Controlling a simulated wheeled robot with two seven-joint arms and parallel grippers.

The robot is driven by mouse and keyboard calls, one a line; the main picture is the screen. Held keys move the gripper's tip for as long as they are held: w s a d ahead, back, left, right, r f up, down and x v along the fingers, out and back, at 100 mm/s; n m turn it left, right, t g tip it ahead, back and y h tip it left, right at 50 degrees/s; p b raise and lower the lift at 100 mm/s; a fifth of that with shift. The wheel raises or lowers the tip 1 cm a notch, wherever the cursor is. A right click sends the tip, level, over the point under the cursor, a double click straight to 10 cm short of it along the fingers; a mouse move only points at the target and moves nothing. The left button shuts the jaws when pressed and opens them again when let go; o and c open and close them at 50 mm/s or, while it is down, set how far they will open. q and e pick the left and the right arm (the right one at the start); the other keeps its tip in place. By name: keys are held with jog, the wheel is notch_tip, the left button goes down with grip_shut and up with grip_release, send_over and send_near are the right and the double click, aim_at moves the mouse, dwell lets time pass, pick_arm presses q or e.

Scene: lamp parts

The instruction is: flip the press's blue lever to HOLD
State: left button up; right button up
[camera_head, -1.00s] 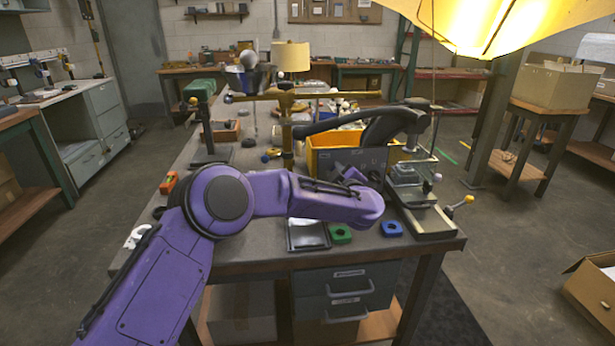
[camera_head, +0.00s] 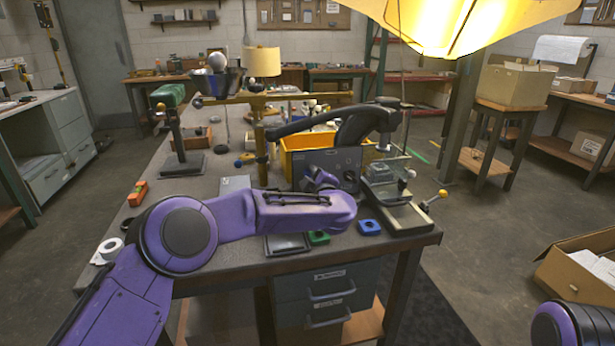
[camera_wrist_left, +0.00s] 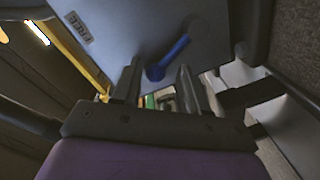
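The black press (camera_head: 372,124) stands on the bench, with its grey plate (camera_head: 345,160) facing me. In the left wrist view this plate (camera_wrist_left: 130,32) bears a FREE label (camera_wrist_left: 78,28) at its upper left. The HOLD mark is not visible. My left gripper (camera_wrist_left: 160,68) is open, with its fingers either side of the lever's round end; contact cannot be told. In the head view my left gripper (camera_head: 320,180) is at the plate, partly hidden by my wrist.
A yellow bin (camera_head: 298,150) is behind the plate. A clear-guarded fixture (camera_head: 398,195) stands to its right. A black tray (camera_head: 287,244), a green block (camera_head: 318,238) and a blue block (camera_head: 369,227) lie along the front edge. A brass stand (camera_head: 260,135) rises left of the press.

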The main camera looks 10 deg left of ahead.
pick_arm(q)
jog(key=shift+w+r, duration=0.1)
jog(key=shift+s+a+r, duration=0.1)
jog(key=shift+s+a, duration=0.05)
jog(key=shift+s, duration=0.05)
jog(key=f+b+v, duration=0.1)
jog(key=v, duration=0.9)
jog(key=shift+d+r, duration=0.25)
jog(key=shift+r, duration=0.1)
